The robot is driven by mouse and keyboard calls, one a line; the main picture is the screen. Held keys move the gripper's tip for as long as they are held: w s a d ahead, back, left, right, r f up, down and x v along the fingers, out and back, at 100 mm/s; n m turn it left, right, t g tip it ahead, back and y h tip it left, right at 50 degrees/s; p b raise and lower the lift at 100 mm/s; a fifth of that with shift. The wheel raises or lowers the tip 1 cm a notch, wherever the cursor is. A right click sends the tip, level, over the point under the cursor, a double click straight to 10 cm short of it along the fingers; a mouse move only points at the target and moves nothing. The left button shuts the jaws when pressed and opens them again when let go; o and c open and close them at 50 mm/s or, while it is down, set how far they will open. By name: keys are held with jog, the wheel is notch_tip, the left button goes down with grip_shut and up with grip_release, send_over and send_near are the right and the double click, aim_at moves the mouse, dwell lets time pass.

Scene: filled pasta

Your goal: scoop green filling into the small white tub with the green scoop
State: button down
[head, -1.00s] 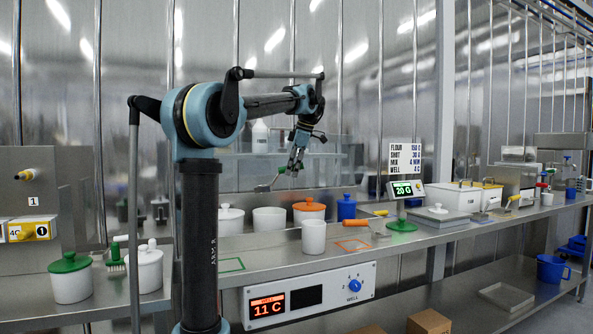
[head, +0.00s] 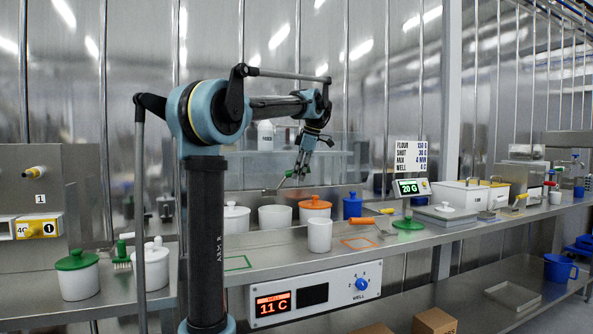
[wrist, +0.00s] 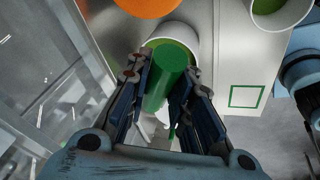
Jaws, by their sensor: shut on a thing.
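My gripper (head: 297,171) is shut on the green handle of the scoop (wrist: 167,68). In the head view, the scoop (head: 285,180) is held above the back row of tubs, near an open white container (head: 275,217). In the wrist view, this container's rim (wrist: 190,32) shows beyond the handle, with green filling inside. The scoop's bowl is mostly hidden by the handle and fingers, so I cannot tell whether it holds filling. A smaller white tub (head: 320,235) stands nearer the counter's front; the wrist view shows green inside this tub (wrist: 283,18).
An orange-lidded tub (head: 315,207) stands right of the open container, and a white-lidded tub (head: 236,219) left. A blue container (head: 352,206) and orange-handled scraper (head: 380,222) are farther right. A green outline (head: 237,263) marks bare counter at the front.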

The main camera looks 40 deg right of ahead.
notch_tip(320, 180, down, 11)
jog(key=shift+r, duration=0.2)
dwell(0.8)
jog(key=shift+r, duration=0.1)
dwell(0.9)
jog(key=shift+r, duration=5.35)
